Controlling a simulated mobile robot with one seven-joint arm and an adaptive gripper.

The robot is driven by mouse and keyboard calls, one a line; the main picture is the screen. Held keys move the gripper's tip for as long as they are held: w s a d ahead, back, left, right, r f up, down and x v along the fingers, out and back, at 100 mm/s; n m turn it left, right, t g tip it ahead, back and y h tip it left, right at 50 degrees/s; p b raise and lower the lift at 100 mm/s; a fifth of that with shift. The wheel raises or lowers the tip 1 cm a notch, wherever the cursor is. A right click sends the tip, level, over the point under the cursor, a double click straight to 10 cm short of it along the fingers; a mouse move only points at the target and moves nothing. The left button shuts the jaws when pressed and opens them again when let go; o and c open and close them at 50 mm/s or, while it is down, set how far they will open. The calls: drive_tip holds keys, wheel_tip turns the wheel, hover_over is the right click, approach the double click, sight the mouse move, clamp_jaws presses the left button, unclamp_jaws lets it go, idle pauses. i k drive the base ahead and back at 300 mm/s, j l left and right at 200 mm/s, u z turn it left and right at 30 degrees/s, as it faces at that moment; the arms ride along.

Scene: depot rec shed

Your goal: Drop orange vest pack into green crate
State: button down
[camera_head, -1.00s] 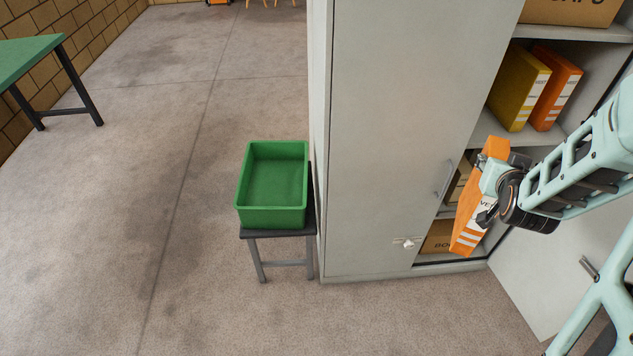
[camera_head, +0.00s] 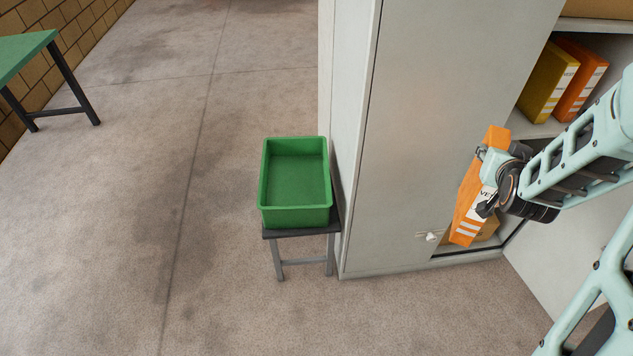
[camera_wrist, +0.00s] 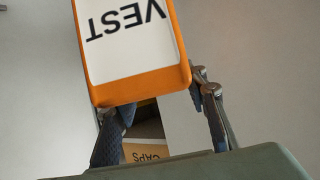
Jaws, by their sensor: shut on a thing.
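The orange vest pack (camera_head: 465,208), with a white label, is held tilted in front of the open cabinet in the head view. My gripper (camera_head: 487,185) is shut on it. In the wrist view the pack (camera_wrist: 183,80) fills the upper middle, its label reading VEST upside down, between the dark fingers (camera_wrist: 160,125). The green crate (camera_head: 296,215) stands empty on a small stool, left of the cabinet and well left of my gripper. The pack and crate are apart, with the cabinet's closed door side between them in the picture.
The grey cabinet (camera_head: 440,110) stands beside the crate. A yellow pack (camera_head: 545,85) and another orange pack (camera_head: 580,80) stand on its shelf. The dark-topped stool (camera_head: 300,233) carries the crate. A green table (camera_head: 22,52) is at the far left. The floor between is clear.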

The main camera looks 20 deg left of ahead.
sight(299, 185)
drive_tip(key=j, duration=0.45)
drive_tip(key=k+j, duration=0.15)
drive_tip(key=j, duration=0.8)
drive_tip(key=k, duration=0.05)
